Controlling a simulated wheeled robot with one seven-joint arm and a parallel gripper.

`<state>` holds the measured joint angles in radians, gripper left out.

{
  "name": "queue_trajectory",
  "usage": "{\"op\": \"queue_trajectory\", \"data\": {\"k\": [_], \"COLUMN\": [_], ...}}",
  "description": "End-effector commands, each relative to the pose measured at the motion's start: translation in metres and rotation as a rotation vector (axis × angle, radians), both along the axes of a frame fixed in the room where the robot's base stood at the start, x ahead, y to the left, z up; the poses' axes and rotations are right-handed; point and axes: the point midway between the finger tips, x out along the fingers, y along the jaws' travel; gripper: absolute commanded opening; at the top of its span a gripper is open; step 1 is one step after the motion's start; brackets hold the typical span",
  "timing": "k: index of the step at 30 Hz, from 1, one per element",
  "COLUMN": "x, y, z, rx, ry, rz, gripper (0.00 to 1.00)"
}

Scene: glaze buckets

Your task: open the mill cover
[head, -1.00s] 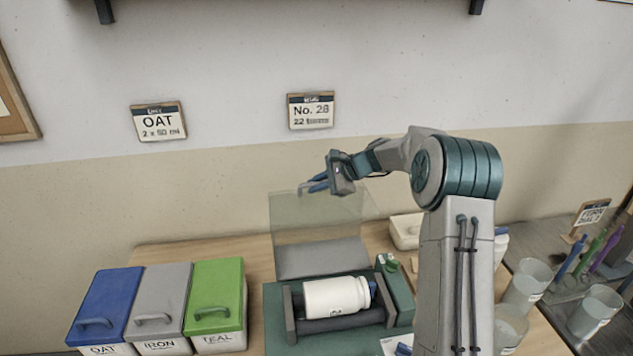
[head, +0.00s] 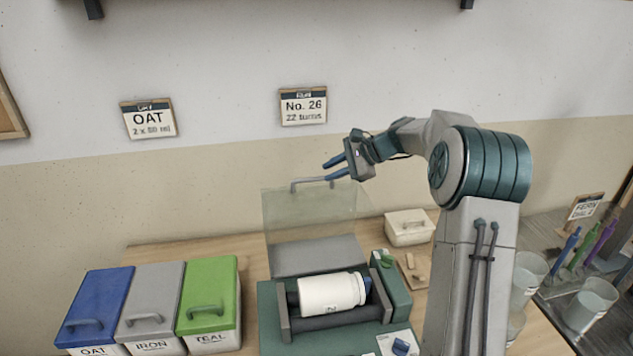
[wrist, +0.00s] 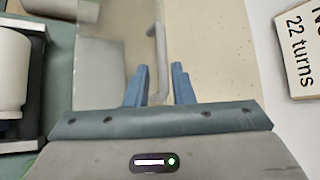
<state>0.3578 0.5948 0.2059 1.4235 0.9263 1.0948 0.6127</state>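The mill cover (head: 313,225) is a clear panel standing raised behind the mill, with a grey handle (head: 312,182) along its top edge. The mill (head: 279,325) is a green base with rollers, and a white jar (head: 331,293) lies on its side in it. My gripper (head: 334,168) is open and empty just above the handle at its right end. In the wrist view, my gripper (wrist: 159,80) has its blue fingers apart, with the cover's handle (wrist: 155,60) close by between them, apparently not gripped. The cover (wrist: 112,55) also shows there.
Blue (head: 96,305), grey (head: 152,300) and green (head: 208,295) lidded bins stand at left. A white box (head: 409,229) is behind right. Beakers (head: 583,303) and coloured tools stand at far right. Wall cards read OAT (head: 148,119) and No. 26 (head: 303,106).

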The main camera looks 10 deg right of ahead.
Motion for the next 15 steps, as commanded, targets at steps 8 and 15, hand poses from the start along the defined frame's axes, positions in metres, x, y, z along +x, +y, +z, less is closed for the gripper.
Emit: {"op": "queue_trajectory", "data": {"k": [8, 15], "x": [-0.016, -0.020], "y": [-0.037, -0.044], "z": [0.028, 0.035], "rx": [-0.002, 0.000], "ry": [-0.002, 0.001], "rz": [-0.001, 0.001], "gripper": [0.22, 0.22]}}
